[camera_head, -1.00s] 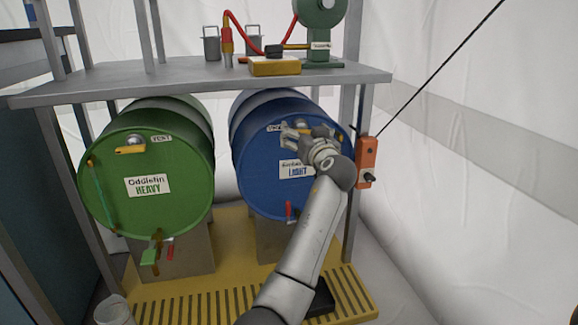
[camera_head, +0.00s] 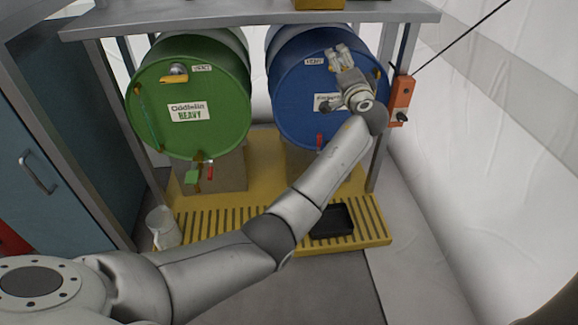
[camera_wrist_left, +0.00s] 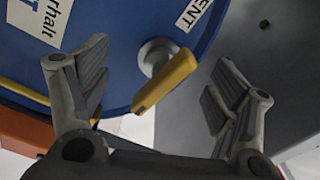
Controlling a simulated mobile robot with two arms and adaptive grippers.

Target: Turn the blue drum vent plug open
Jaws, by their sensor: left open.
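The blue drum (camera_head: 298,92) lies on its side on the rack with its round face toward me. Its vent plug (camera_wrist_left: 165,80) shows in the left wrist view as a grey round boss with a yellow lever, slanting from upper right to lower left. My left gripper (camera_head: 338,56) is in front of the drum's upper face, to the right of the VENT label (camera_head: 314,62). It is open, and its fingers (camera_wrist_left: 152,82) stand on either side of the lever, apart from it. In the head view the gripper hides most of the plug. My right gripper is not in view.
A green drum (camera_head: 220,110) with its own yellow vent lever (camera_head: 174,79) lies to the left. An orange box (camera_head: 400,98) hangs on the right post. The shelf (camera_head: 240,20) runs close above the drums. A black tray (camera_head: 332,220) sits on the yellow platform.

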